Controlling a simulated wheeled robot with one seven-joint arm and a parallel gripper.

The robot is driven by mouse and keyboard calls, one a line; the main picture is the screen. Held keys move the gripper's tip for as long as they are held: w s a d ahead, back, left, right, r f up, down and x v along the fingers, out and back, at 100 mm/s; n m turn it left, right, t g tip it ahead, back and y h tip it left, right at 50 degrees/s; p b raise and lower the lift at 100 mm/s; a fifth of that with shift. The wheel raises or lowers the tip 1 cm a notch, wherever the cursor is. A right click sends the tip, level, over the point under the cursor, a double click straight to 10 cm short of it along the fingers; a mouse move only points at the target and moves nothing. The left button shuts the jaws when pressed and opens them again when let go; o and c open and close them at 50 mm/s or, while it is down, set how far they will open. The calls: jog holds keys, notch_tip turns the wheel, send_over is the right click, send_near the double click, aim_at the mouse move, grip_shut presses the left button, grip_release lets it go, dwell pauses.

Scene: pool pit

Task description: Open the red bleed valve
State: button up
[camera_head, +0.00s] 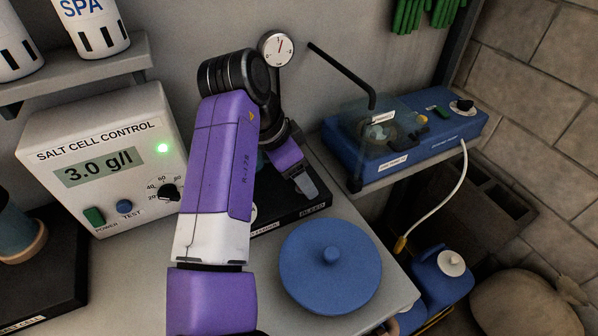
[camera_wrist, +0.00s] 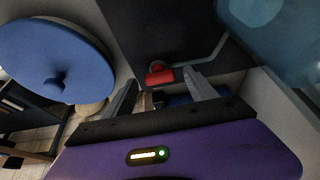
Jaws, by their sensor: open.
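The red bleed valve (camera_wrist: 158,75) shows in the wrist view as a small red handle, beside a bent grey pipe on a dark base. My gripper (camera_wrist: 162,88) is open, with one finger on each side of the red handle in that picture. I cannot tell whether the fingers touch it or how deep between them it sits. In the head view my gripper (camera_head: 303,184) points down over the black base (camera_head: 290,214), near a label reading BLEED. The red valve is hidden there behind my arm and gripper.
A round blue lid (camera_head: 330,266) with a knob lies in front of the base. The salt cell control box (camera_head: 105,160) stands left. A blue dosing unit (camera_head: 410,140) with a bent black pipe (camera_head: 345,70) is at right. A pressure gauge (camera_head: 276,48) rises behind my arm.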

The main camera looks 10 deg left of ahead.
jog(key=shift+c, duration=0.4)
jog(key=c, duration=1.3)
jog(key=shift+r+n+p, duration=0.1)
jog(key=shift+n+p, duration=0.3)
jog(key=shift+p, duration=0.1)
jog(key=n+p, duration=0.1)
jog(key=n+t+p, duration=0.1)
jog(key=p, duration=0.1)
jog(key=shift+s+d+r+n+y, duration=0.1)
jog(key=shift+s+d+n+y, duration=0.1)
jog(key=shift+n+y, duration=0.2)
jog(key=n+y+p, duration=0.1)
jog(key=n+p, duration=0.1)
jog(key=p, duration=0.1)
jog(key=n+t+y+p, duration=0.1)
jog(key=n+p, duration=0.2)
jog(key=shift+d, duration=0.2)
jog(key=n+p, duration=0.2)
jog(key=n+y+p, duration=0.1)
jog(key=n+p, duration=0.2)
jog(key=shift+d+y, duration=0.15)
jog(key=shift+y, duration=0.15)
jog(key=shift+w+n+g+y+p, duration=0.15)
jog(key=shift+n+y+p, duration=0.3)
jog(key=shift+n+p, duration=0.5)
jog(key=shift+s+n+g+y+p, duration=0.15)
jog(key=shift+n+y+p, duration=0.4)
jog(key=shift+n, duration=0.7)
jog(key=shift+w, duration=0.1)
